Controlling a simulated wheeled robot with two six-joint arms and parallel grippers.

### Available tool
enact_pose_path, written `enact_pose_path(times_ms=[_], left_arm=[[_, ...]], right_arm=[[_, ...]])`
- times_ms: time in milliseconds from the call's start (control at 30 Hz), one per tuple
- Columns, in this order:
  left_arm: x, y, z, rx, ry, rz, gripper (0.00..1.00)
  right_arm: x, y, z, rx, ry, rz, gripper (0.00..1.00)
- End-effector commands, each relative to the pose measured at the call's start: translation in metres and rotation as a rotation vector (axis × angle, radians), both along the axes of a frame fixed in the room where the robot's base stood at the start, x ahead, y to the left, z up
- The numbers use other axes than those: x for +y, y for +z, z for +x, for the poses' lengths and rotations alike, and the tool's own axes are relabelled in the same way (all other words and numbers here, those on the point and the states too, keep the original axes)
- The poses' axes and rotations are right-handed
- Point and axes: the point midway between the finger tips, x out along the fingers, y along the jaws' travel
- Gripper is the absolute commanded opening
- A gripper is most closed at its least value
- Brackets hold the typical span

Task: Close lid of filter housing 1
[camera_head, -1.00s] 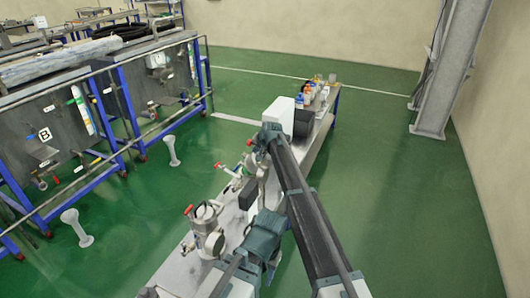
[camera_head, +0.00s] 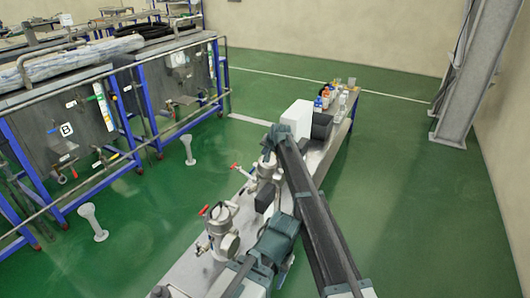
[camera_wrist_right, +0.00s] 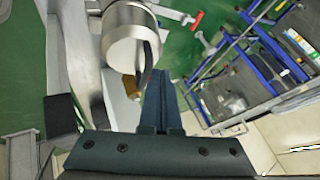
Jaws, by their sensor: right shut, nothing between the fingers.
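A silver filter housing (camera_head: 219,222) with a red handle stands on the long bench, left of my right arm. A round silver part (camera_head: 229,244) faces sideways on its near side and looks like a tilted lid. A second silver housing (camera_head: 264,172) stands farther along, partly behind my arm. No number shows on either. My right gripper (camera_head: 240,274) is beside the nearer housing. In the right wrist view its fingers (camera_wrist_right: 155,78) are together and empty, just below a silver cylinder (camera_wrist_right: 131,38); contact cannot be told. My left gripper is out of view.
A white box (camera_head: 297,118), a black box (camera_head: 322,126) and several bottles (camera_head: 328,98) stand at the bench's far end. Blue-framed tanks (camera_head: 75,135) with a rail are on the left.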

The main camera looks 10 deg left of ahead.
Motion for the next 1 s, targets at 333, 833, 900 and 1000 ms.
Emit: enact_pose_path(times_ms=[333, 833, 900, 1000], left_arm=[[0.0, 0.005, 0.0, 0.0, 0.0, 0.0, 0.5], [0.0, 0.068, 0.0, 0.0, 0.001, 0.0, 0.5], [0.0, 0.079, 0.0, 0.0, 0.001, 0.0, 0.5], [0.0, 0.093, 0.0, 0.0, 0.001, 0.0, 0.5]], right_arm=[[-0.002, 0.005, -0.003, 0.001, 0.0, -0.001, 0.0], [-0.028, 0.067, -0.044, 0.001, -0.001, 0.0, 0.0], [-0.033, 0.078, -0.052, 0.0, 0.0, -0.001, 0.0], [-0.039, 0.093, -0.062, 0.0, 0.0, 0.0, 0.0]])
